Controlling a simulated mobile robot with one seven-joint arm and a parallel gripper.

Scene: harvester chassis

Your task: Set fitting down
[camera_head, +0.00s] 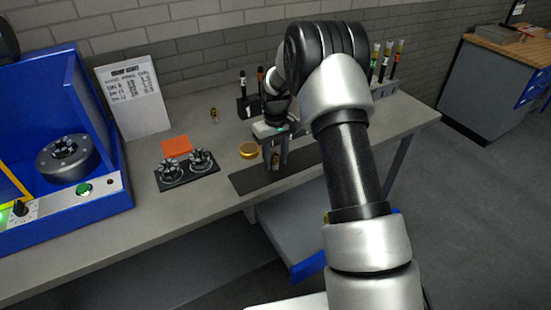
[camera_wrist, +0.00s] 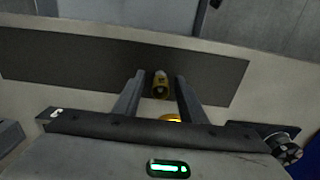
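The fitting (camera_wrist: 160,86) is a small brass-coloured piece with a dark opening, seen between my fingertips in the wrist view. It also shows between the fingers in the head view (camera_head: 275,160). My gripper (camera_head: 276,164) points down over the dark mat (camera_head: 244,184). In the wrist view, my gripper (camera_wrist: 159,80) has its fingers apart, with a gap on each side of the fitting. The fitting appears to be on or just above the mat (camera_wrist: 60,65); its base contact is not clear.
A round golden piece (camera_head: 249,151) lies left of my gripper. A black plate with two clamp-like fixtures (camera_head: 186,168), an orange square (camera_head: 176,146) and a blue machine (camera_head: 60,215) stand further left. A small brass-dark piece (camera_head: 214,116) stands behind. Tool holders line the back.

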